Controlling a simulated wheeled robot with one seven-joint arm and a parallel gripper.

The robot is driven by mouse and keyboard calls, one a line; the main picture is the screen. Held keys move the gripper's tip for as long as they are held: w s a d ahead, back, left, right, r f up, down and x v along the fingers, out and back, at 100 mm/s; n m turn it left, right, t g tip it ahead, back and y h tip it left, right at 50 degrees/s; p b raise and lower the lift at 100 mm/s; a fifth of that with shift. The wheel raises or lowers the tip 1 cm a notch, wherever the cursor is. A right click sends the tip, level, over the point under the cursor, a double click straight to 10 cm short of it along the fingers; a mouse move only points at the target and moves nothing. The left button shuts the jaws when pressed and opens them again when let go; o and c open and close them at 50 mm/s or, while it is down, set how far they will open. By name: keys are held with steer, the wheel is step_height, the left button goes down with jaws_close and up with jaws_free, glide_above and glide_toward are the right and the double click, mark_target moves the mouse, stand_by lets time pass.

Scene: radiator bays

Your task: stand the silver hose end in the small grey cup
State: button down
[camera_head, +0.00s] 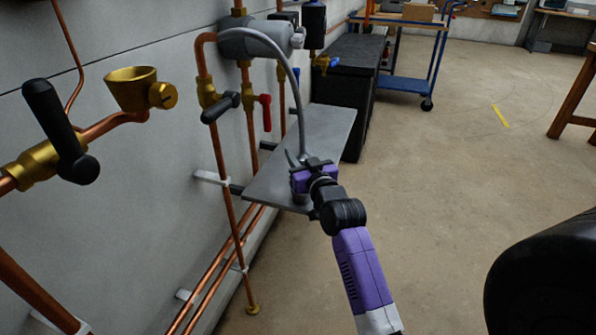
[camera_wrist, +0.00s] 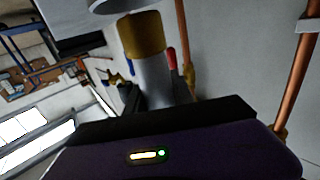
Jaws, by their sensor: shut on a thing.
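The grey hose (camera_head: 290,75) arches from the grey unit on the wall down to my gripper (camera_head: 303,163). My gripper is shut on the silver hose end above the grey shelf. In the wrist view the silver hose end (camera_wrist: 154,80) rises from behind the dark edge of my gripper, with a brass-coloured collar (camera_wrist: 141,34) above it. In the head view my gripper hides most of the hose end. A small grey shape shows just under my gripper at the shelf's near edge; I cannot tell whether it is the small grey cup. The hose end's lower tip is hidden.
The flat grey shelf (camera_head: 323,133) is largely bare. Copper pipes (camera_head: 221,160) with a red-handled valve (camera_head: 265,112) run close on the left. A brass funnel (camera_head: 132,88) and a black-handled valve (camera_head: 60,130) stand out at far left.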

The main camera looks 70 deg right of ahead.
steer(key=shift+f+b, duration=0.75)
steer(key=shift+f, duration=1.3)
steer(key=shift+f, duration=0.1)
steer(key=shift+f+b, duration=0.25)
steer(key=shift+b, duration=0.05)
steer(key=c, duration=1.1)
jaws_free()
steer(key=shift+r, duration=0.1)
